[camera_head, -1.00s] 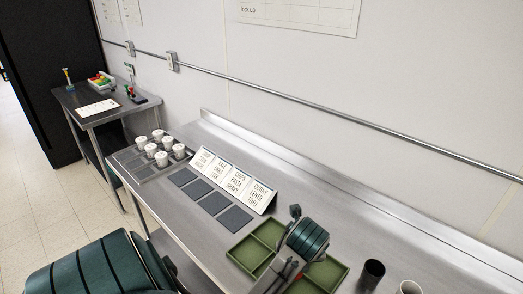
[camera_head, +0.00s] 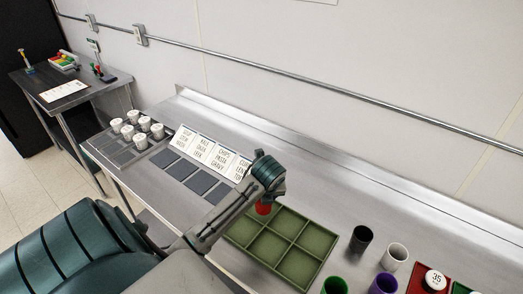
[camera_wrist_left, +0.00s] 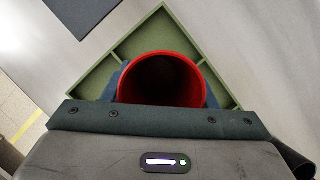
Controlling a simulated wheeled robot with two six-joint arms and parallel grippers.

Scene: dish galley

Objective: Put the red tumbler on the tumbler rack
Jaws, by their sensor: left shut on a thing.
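My left gripper (camera_head: 265,196) is shut on the red tumbler (camera_head: 264,209). In the head view the tumbler is mostly hidden by my arm, at the far left corner of a green divided tray (camera_head: 313,255), which looks like the rack. In the left wrist view the tumbler (camera_wrist_left: 165,80) shows its open mouth between the gripper's fingers (camera_wrist_left: 163,90). The green tray (camera_wrist_left: 162,22) lies below and behind it there. I cannot tell whether the tumbler touches the tray. The tray's visible compartments are empty. My right gripper is not in view.
A black tumbler (camera_head: 360,240), a white one (camera_head: 393,256), a purple one (camera_head: 383,284) and a green one (camera_head: 335,286) stand right of the tray. White cups (camera_head: 140,141) stand at the counter's left, near dark mats (camera_head: 199,182) and label cards (camera_head: 208,152).

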